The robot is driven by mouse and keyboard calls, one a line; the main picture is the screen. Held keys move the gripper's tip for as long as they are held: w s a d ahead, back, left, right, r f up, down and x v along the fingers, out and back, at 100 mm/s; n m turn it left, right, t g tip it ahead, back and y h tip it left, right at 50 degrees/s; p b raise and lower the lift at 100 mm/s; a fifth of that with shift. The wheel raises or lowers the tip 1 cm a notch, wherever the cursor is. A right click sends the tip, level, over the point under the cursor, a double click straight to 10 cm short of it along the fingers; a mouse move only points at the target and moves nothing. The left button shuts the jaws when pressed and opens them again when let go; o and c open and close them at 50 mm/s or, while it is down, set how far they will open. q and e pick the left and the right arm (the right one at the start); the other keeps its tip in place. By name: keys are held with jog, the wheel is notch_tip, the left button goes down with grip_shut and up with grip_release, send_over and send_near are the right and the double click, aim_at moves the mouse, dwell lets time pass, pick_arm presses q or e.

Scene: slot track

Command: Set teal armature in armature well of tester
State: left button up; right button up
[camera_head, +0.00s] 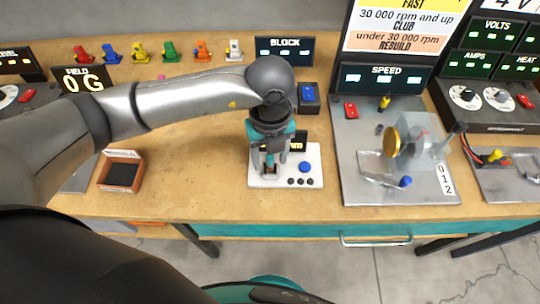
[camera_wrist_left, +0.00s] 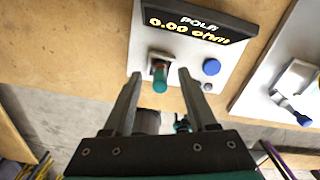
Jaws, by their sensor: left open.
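The white tester (camera_head: 314,165) stands near the table's front edge; its display reads 0.00 ohm in the left wrist view (camera_wrist_left: 205,20). The teal armature (camera_wrist_left: 160,80) stands at the tester's well (camera_wrist_left: 157,58), with its lower end seeming to be inside; how deep it sits I cannot tell. My left gripper (camera_head: 269,160) points down over the well. In the left wrist view its fingers (camera_wrist_left: 159,75) are open, one on each side of the armature with gaps. In the head view the gripper largely hides armature and well. My right gripper is not in view.
Right of the tester is a grey plate with a brass disc rig (camera_head: 391,141) and a blue-tipped lever (camera_head: 405,181). A small box with a dark inside (camera_head: 122,175) stands to the left. Several coloured pieces line the back. The table between box and tester is clear.

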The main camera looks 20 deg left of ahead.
pick_arm(q)
notch_tip(320, 180, up, 15)
jog(key=p, duration=0.1)
jog(key=shift+f+p, duration=0.15)
jog(key=shift+p, duration=0.2)
